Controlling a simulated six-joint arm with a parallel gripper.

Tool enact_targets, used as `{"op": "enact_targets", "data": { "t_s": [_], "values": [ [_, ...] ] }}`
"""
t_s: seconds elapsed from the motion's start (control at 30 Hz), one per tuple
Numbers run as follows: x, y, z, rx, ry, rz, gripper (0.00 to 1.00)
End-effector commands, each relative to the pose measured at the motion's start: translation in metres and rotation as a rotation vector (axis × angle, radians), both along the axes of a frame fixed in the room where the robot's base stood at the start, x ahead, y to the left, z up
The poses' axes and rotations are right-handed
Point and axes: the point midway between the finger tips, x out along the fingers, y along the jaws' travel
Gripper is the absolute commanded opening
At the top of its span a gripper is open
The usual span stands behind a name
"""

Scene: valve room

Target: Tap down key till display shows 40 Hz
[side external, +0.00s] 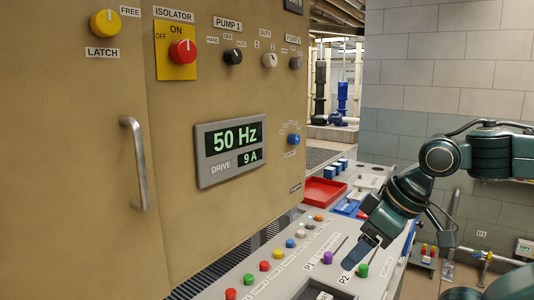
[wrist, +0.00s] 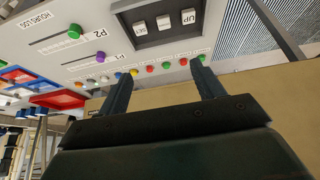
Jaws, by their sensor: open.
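The drive display (side external: 230,150) on the tan cabinet reads 50 Hz, with 9 A below it. In the wrist view a dark recessed key panel (wrist: 150,40) holds three pale keys. The right one is the UP key (wrist: 188,17); beside it are a middle key (wrist: 163,22) and a left key (wrist: 140,28), whose legends I cannot read surely. In the side view only the panel's edge shows at the bottom. My gripper (side external: 352,260) is over the sloping console near P2. Its two fingers (wrist: 160,72) are apart and empty in the wrist view, the keys beyond them.
A row of coloured buttons (side external: 277,254) runs along the console. A purple knob (side external: 327,258) and a green knob (side external: 363,270) stand close to my gripper. A red tray (side external: 325,191) lies farther back. The cabinet handle (side external: 135,163) sticks out at left.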

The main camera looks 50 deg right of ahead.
Motion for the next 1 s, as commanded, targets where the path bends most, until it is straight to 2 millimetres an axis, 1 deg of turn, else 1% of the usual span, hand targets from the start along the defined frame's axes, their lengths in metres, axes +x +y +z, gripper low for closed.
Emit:
{"op": "enact_targets", "data": {
  "t_s": [0.03,0.17,0.2,0.27,0.3,0.33,1.0],
  "values": [
    [0.0000,0.0000,0.0000,0.000,0.000,0.000,0.57],
    [0.0001,0.0000,0.0000,0.000,0.000,0.000,0.31],
    [0.0001,0.0000,0.0000,0.000,0.000,0.000,0.23],
    [0.0001,0.0000,0.0000,0.000,0.000,0.000,0.12],
    [0.0001,0.0000,0.0000,0.000,0.000,0.000,0.04],
    [0.0001,0.0000,0.0000,0.000,0.000,0.000,0.00],
    [0.0000,0.0000,0.0000,0.000,0.000,0.000,0.00]
  ]
}}
